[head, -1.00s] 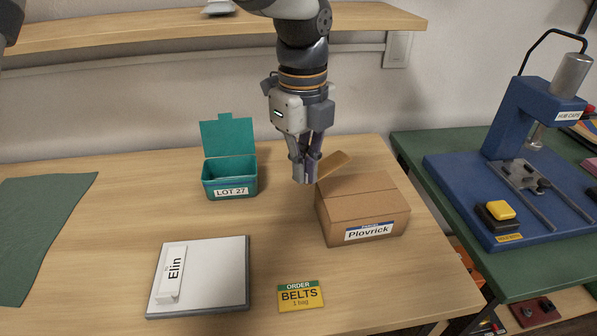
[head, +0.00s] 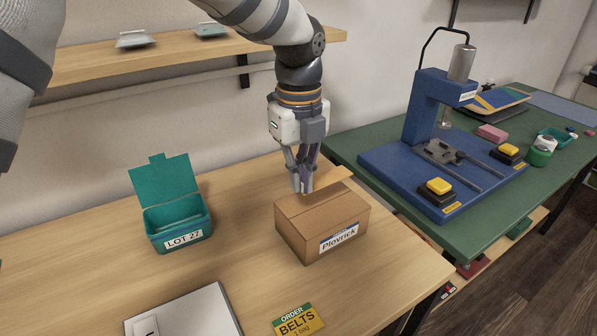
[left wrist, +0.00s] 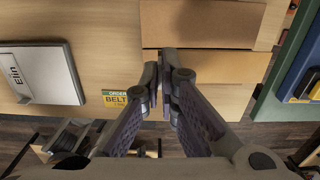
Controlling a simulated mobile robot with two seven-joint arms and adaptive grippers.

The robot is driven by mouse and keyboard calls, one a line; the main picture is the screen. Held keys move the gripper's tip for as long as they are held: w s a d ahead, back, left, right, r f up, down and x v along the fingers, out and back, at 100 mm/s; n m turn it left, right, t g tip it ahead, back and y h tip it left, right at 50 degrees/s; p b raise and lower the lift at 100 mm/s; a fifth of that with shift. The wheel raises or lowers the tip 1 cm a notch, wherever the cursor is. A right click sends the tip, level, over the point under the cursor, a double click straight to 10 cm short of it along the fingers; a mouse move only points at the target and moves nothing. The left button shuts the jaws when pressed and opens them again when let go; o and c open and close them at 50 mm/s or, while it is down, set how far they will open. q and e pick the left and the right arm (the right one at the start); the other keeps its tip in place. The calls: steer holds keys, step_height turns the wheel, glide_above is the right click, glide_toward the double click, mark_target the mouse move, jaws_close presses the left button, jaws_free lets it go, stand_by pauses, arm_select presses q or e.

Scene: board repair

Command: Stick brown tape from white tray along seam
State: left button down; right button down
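A brown cardboard box (head: 297,236) labelled Plovrick stands on the wooden table, with a tan flap (head: 336,178) raised at its back. A seam line crosses its top. My left gripper (head: 303,190) points down at the box's back left edge. In the left wrist view its fingers (left wrist: 162,85) are almost together, with only a narrow gap and nothing clearly held; the box (left wrist: 215,25) is beyond them. A shallow pale tray (head: 135,39) rests on the wall shelf; I cannot make out its contents. I see no separate brown tape. My right gripper is out of view.
An open teal box (head: 180,219) marked LOT 27, a white-topped slab (head: 190,312) and a yellow BELTS card (head: 298,320) are on the table. A blue press (head: 435,110) stands on the green bench at right. The table between teal box and cardboard box is bare.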

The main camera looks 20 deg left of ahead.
arm_select(q)
step_height(320, 180, down, 4)
steer(key=shift+r+b, duration=0.2)
steer(key=shift+b, duration=0.15)
steer(key=shift+f, duration=0.95)
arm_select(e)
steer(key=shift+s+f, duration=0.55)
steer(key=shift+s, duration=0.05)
arm_select(q)
steer(key=shift+f, duration=0.3)
steer(key=c, duration=1.7)
jaws_free()
